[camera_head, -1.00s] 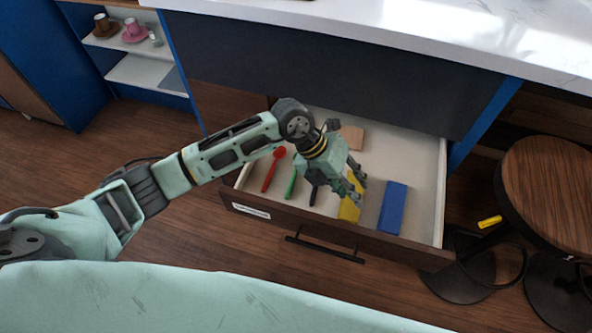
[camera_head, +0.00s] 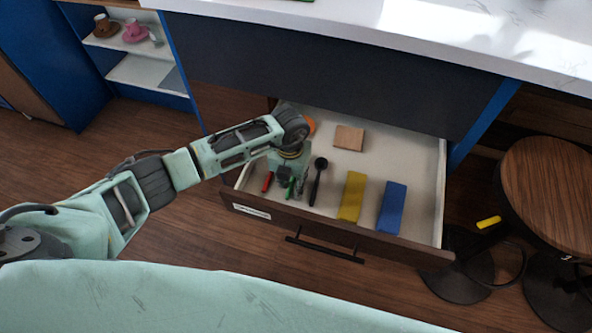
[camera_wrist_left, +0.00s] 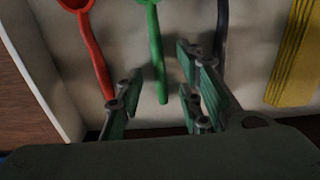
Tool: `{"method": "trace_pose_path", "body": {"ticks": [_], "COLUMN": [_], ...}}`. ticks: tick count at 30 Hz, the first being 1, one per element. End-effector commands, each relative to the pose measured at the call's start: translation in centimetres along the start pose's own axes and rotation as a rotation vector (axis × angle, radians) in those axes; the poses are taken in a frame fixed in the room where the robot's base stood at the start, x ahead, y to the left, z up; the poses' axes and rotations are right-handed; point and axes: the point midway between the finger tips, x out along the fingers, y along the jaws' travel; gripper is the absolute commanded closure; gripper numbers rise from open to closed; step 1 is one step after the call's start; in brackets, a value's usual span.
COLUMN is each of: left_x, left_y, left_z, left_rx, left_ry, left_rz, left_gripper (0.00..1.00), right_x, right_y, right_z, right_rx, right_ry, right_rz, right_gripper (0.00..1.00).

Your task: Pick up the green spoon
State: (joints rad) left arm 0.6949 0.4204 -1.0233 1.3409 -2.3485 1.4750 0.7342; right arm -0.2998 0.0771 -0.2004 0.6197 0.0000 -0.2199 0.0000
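The green spoon (camera_wrist_left: 155,50) lies in the open drawer, between a red spoon (camera_wrist_left: 90,45) and a black utensil. In the left wrist view its handle points toward my left gripper (camera_wrist_left: 160,92), and its bowl is cut off at the top edge. My left gripper is open, with fingers on either side of the handle's end. In the head view the gripper (camera_head: 289,183) is low over the drawer's front left and hides most of the green spoon; only a bit of green handle (camera_head: 290,188) shows. I cannot tell if the fingers touch it. My right gripper is not in view.
The drawer (camera_head: 436,190) also holds a black ladle (camera_head: 317,178), a yellow block (camera_head: 352,196), a blue block (camera_head: 392,206), a wooden block (camera_head: 348,138) and a partly hidden orange thing (camera_head: 310,125). Its front panel is near the gripper. A stool (camera_head: 550,190) stands at right.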

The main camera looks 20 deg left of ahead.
Motion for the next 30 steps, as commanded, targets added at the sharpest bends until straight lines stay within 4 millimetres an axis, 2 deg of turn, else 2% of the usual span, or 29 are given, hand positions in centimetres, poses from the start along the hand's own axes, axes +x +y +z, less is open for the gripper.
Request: {"method": "trace_pose_path", "body": {"ticks": [7,18,30], "left_x": [0.15,0.11,-0.30], "left_y": [0.00,0.00,0.00], "left_z": [-0.01,-0.01,0.02], "left_rx": [0.000,0.000,0.000], "left_ry": [0.000,0.000,0.000], "left_rz": [0.000,-0.001,-0.001], "left_gripper": [0.68,1.00,1.00], "right_x": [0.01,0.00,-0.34], "right_y": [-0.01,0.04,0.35], "right_z": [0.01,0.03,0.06], "right_rx": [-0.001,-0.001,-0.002], "right_ry": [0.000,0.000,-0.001], "right_rz": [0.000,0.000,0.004], "right_gripper": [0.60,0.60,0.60]}}
